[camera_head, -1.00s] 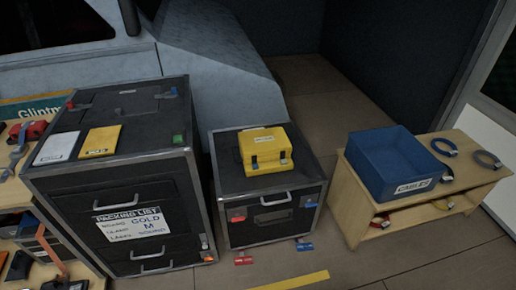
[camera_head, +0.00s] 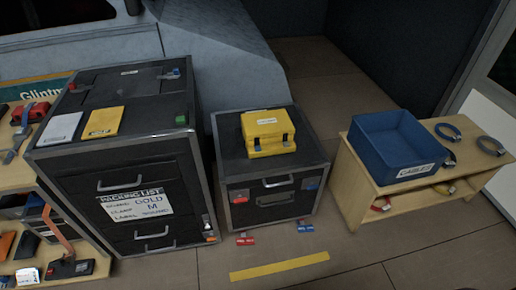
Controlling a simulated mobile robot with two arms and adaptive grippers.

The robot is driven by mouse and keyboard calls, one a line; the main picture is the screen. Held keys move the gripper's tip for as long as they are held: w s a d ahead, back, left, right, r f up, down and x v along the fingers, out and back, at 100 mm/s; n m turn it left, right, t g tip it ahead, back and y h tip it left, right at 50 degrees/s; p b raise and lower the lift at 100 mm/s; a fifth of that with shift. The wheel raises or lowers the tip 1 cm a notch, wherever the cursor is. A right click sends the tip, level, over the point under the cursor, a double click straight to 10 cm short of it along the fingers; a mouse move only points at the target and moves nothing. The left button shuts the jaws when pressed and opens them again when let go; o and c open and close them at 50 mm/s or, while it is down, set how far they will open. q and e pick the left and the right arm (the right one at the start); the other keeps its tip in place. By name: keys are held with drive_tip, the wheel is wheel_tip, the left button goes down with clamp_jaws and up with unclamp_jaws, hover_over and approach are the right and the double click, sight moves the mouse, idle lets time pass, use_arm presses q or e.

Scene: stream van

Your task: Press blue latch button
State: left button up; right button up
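A small black flight case (camera_head: 274,171) with metal edges stands on the floor in the middle. Its front has a blue latch (camera_head: 310,183) on the right and a red latch (camera_head: 239,196) on the left, with a handle (camera_head: 278,181) between them. A blue tag (camera_head: 275,239) and a red tag (camera_head: 245,240) lie on the floor before it. A larger black case (camera_head: 120,150) to the left has a small blue part (camera_head: 174,74), a red part (camera_head: 72,87) and a green part (camera_head: 181,119) on top. Neither gripper is in view.
A yellow box (camera_head: 267,131) sits on the small case. A wooden bench (camera_head: 360,202) at right carries a blue cable bin (camera_head: 387,158) and cable coils. A tool shelf (camera_head: 92,246) stands at far left.

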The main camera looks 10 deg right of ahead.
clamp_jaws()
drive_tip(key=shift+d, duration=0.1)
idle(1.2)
